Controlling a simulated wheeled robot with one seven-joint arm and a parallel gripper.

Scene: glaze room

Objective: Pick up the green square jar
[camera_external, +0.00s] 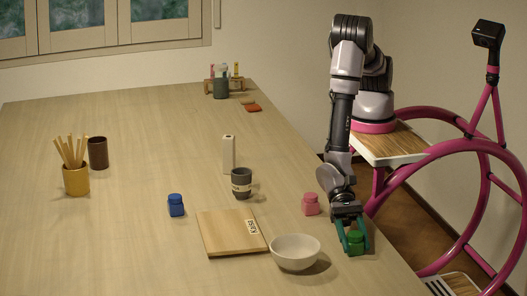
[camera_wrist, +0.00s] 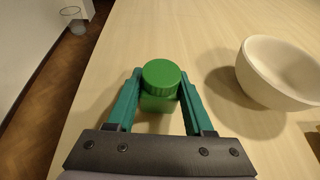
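The green square jar (camera_external: 356,243) with a round green lid stands upright near the table's right edge, right of the white bowl. In the wrist view the jar (camera_wrist: 160,82) sits between the two teal fingers of my gripper (camera_wrist: 160,74). The fingers lie on either side of it, with a narrow gap seeming to show along each side. My gripper (camera_external: 354,236) also reaches down around the jar in the external view. The jar appears to rest on the table. The fingers hide parts of its sides.
The white bowl (camera_external: 295,252) stands close, left of the jar; in the wrist view the bowl (camera_wrist: 280,72) is at the right. A pink jar (camera_external: 310,204) is just behind. A wooden board (camera_external: 228,233), blue jar (camera_external: 176,205) and grey cup (camera_external: 241,183) are farther left.

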